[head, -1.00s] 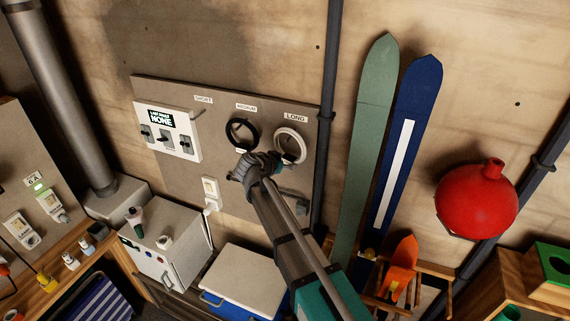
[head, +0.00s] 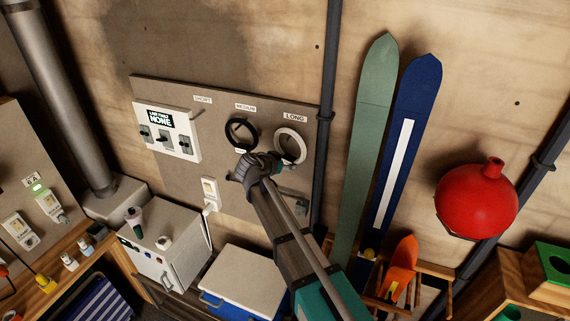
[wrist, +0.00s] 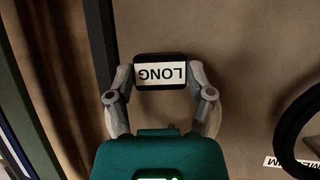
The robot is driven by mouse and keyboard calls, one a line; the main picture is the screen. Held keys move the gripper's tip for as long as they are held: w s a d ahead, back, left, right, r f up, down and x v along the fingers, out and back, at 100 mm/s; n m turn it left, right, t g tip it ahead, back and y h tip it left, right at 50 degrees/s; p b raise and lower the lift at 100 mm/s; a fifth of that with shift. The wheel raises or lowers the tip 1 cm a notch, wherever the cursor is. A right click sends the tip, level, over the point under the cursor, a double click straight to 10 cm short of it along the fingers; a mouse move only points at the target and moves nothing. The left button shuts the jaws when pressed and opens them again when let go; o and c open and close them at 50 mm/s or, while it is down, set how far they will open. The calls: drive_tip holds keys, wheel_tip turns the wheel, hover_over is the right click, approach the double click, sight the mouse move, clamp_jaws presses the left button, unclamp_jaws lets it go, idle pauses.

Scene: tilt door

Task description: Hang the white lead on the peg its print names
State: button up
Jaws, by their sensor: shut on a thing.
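The white lead (head: 303,146) is a coiled ring against the board in the head view, just under the LONG label (head: 295,118). I cannot tell whether it sits on the peg there. My gripper (wrist: 160,68) is shut on a dark tag (wrist: 160,86) with a white face, printed LONG and upside down in the wrist view. The tag appears to belong to the white lead; the ring is hidden in the wrist view. The SHORT (head: 203,99) and MEDIUM (head: 246,107) labels are to the left.
A black coiled lead (head: 231,133) hangs under MEDIUM, close beside the white one; it also shows in the wrist view (wrist: 283,128). A dark pipe (head: 327,90) runs just right of the board. A switch box (head: 185,122) is at left.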

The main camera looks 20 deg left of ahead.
drive_tip(key=shift+f, duration=0.1)
idle(0.5)
drive_tip(key=o, duration=1.3)
drive_tip(key=shift+s+r+p, duration=0.6)
drive_tip(key=shift+s+r, duration=0.1)
drive_tip(key=s, duration=0.9)
drive_tip(key=shift+s+a+r, duration=0.25)
drive_tip(key=shift+a, duration=0.15)
